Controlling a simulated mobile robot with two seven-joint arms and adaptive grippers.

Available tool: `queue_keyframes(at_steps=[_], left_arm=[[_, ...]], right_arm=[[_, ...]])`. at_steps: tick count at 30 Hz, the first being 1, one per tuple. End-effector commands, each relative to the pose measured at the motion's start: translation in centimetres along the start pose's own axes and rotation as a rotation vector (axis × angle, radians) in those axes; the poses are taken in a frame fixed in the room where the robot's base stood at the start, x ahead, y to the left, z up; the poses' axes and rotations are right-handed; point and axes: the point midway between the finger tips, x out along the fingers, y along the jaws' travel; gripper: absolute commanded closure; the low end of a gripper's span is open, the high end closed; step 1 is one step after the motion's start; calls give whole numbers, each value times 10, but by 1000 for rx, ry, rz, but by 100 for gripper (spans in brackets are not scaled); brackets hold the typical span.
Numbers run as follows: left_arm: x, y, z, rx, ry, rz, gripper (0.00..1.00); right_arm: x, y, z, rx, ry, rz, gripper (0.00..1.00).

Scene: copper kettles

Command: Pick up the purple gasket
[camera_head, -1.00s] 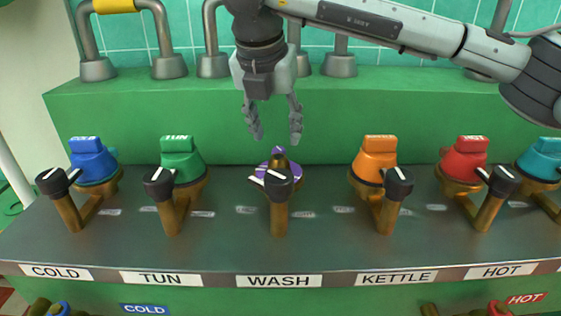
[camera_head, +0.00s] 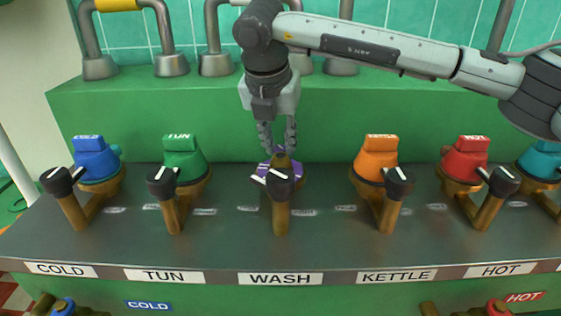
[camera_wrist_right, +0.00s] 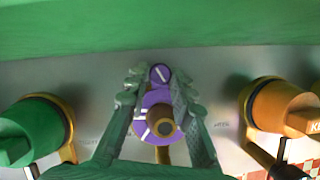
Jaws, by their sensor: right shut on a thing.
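The purple gasket (camera_head: 264,168) is a flat ring with white marks and a small round tab. It sits around the brass post at the WASH place, behind the black-knobbed lever (camera_head: 280,184), which partly hides it. In the right wrist view, the gasket (camera_wrist_right: 155,98) lies between my fingers, with its tab toward the green wall. My right gripper (camera_head: 278,143) points down from above and behind the post, and its fingers are shut on the gasket. The gripper also fills the middle of the right wrist view (camera_wrist_right: 160,92). My left gripper is not in view.
A green-topped valve (camera_head: 183,158) stands left of the gasket, and an orange one (camera_head: 377,158) stands right. Blue (camera_head: 94,159), red (camera_head: 465,160) and teal (camera_head: 540,160) ones stand farther out. The green ledge (camera_head: 400,115) rises close behind. Brass levers stand in front.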

Motion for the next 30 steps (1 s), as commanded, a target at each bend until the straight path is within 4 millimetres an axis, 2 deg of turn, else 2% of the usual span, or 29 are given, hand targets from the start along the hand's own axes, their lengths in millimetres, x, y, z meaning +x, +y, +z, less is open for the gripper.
queue_keyframes(at_steps=[8, 11, 16, 30], left_arm=[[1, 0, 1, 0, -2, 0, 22], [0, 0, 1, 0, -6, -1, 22], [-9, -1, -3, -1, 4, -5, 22], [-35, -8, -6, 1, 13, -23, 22]], right_arm=[[-5, 0, 2, 0, -1, 1, 97], [-12, 1, 6, 2, -2, 1, 97], [-37, 1, 16, 1, -4, 2, 97], [-114, 65, -26, -2, -3, 0, 97]])
